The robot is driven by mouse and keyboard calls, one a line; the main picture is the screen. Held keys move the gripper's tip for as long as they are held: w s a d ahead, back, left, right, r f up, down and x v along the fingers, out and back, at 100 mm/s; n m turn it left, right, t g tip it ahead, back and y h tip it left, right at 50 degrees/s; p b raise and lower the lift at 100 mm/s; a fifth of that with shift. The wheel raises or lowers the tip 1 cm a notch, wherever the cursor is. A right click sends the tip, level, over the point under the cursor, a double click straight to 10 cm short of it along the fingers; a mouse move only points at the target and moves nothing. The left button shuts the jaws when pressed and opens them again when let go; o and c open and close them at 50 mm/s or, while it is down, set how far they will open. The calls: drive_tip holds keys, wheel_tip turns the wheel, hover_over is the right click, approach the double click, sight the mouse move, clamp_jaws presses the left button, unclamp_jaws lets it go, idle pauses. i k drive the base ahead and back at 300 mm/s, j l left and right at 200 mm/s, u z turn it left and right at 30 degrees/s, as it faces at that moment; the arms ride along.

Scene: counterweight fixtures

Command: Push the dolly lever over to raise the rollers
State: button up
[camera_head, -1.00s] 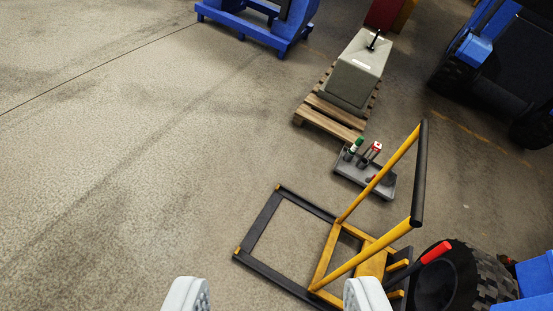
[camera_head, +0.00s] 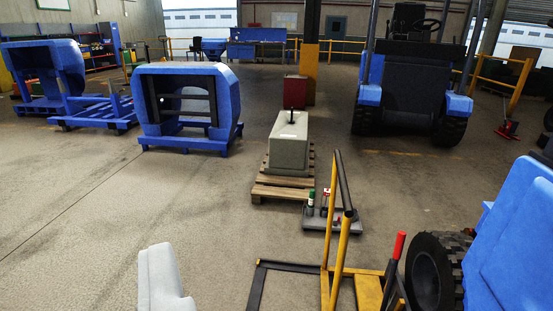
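The dolly (camera_head: 369,290) stands on the floor at the lower right, with a black and yellow base and an upright yellow handle (camera_head: 340,262) with a dark crossbar. Its lower part is cut off by the picture's edge. The dolly lever (camera_head: 399,246) has a red grip and tilts up to the right, beside a dark wheel. My gripper (camera_head: 165,280) shows only one pale finger at the bottom left, well left of the lever and apart from it. The other finger is not in view, so its opening cannot be judged.
A blue machine (camera_head: 515,240) with a large tyre (camera_head: 436,272) stands close right of the lever. A grey tray (camera_head: 331,222) of bottles and a concrete counterweight (camera_head: 289,141) on a pallet (camera_head: 282,190) lie beyond the dolly.

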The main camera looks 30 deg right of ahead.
sight(401, 236)
drive_tip(key=z, duration=1.6)
